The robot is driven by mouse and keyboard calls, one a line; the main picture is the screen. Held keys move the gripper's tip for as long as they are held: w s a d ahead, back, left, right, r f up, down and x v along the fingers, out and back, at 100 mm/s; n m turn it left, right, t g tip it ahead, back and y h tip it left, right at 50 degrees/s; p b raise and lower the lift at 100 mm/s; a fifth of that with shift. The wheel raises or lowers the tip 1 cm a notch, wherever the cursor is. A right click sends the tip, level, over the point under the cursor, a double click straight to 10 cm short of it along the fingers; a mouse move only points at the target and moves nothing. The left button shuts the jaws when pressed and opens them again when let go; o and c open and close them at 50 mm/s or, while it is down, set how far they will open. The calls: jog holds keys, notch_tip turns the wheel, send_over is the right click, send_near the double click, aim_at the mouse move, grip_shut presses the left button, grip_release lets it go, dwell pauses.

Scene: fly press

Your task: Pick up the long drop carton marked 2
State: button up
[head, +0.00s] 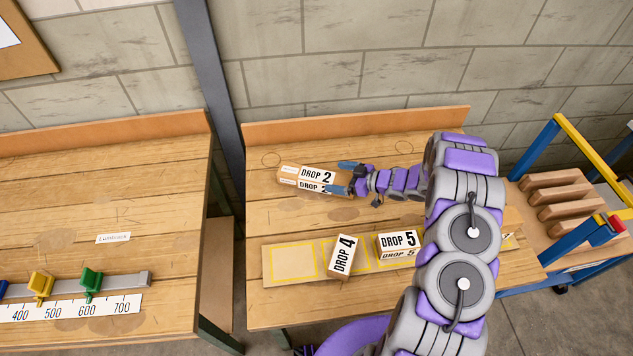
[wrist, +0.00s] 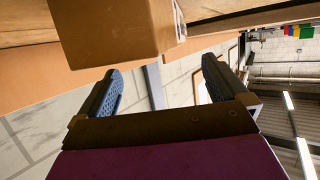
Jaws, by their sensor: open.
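The long carton marked DROP 2 (head: 305,177) lies on the right wooden bench near its back edge, with its label facing up. My gripper (head: 343,178) is at the carton's right end, with its blue fingers apart. In the wrist view, a brown carton (wrist: 115,30) fills the upper left, beyond the open fingers of my gripper (wrist: 160,90). Nothing shows between the fingers in that view. Whether a finger touches the carton I cannot tell.
Cartons marked DROP 4 (head: 342,255) and DROP 5 (head: 398,243) stand on a board with yellow outlines (head: 290,262) toward the bench front. A raised back edge (head: 350,122) runs behind DROP 2. A blue and yellow cart (head: 555,190) stands at right.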

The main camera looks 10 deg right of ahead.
aim_at(320, 176)
jog(key=shift+w+a+f, duration=0.2)
jog(key=shift+w, duration=0.1)
jog(key=shift+w+a+f, duration=0.15)
jog(key=shift+a, duration=0.05)
jog(key=x, duration=0.1)
jog(key=b+x, duration=0.1)
jog(key=x, duration=0.3)
jog(key=shift+s+a+f+b, duration=0.1)
jog(key=shift+s+a+b, duration=0.1)
jog(key=shift+a+b, duration=0.1)
jog(key=shift+d, duration=0.1)
jog(key=shift+d, duration=0.1)
jog(key=shift+c, duration=0.2)
